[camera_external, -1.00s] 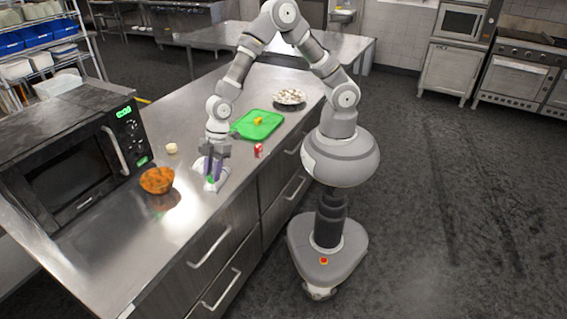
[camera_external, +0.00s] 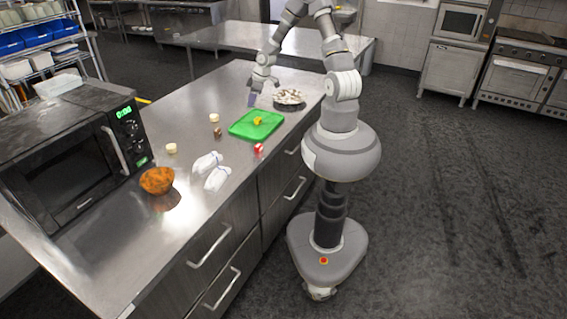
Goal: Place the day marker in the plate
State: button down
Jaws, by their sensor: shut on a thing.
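My gripper (camera_external: 256,93) is held over the far part of the steel counter, just left of the plate. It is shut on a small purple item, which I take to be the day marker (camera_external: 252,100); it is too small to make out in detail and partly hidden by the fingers. The dark plate (camera_external: 277,104) stands near the counter's right edge and holds several whitish pieces. The gripper and the marker appear apart from the plate.
A green cutting board (camera_external: 243,130) with a yellow item lies in front of the plate. A red-and-white item (camera_external: 258,149), two white objects (camera_external: 217,178), an orange bowl (camera_external: 157,181) and small pale pieces stand nearer. A black microwave (camera_external: 70,160) is at left.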

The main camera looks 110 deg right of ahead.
jog(key=s+d+m+g+h+p, duration=0.1)
jog(key=s+d+m, duration=0.15)
jog(key=s, duration=1.15)
jog(key=s+d+m+h+p, duration=0.15)
jog(key=s+m, duration=0.25)
jog(key=s, duration=0.9)
jog(key=f, duration=0.2)
jog(key=f+b, duration=0.1)
jog(key=f, duration=0.1)
jog(key=shift+s+d, duration=0.15)
jog(key=shift+s, duration=0.1)
jog(key=shift+d+f, duration=0.2)
jog(key=shift+d, duration=0.15)
jog(key=b, duration=0.3)
send_over(288, 99)
jog(key=a, duration=0.1)
jog(key=shift+s+a+f, duration=0.1)
jog(key=shift+s+f, duration=0.3)
jog(key=shift+f, duration=0.4)
notch_tip(288, 99, down, 4)
jog(key=shift+r+b, duration=0.2)
jog(key=shift+b, duration=0.3)
jog(key=shift+a+r, duration=0.1)
jog(key=shift+r, duration=0.05)
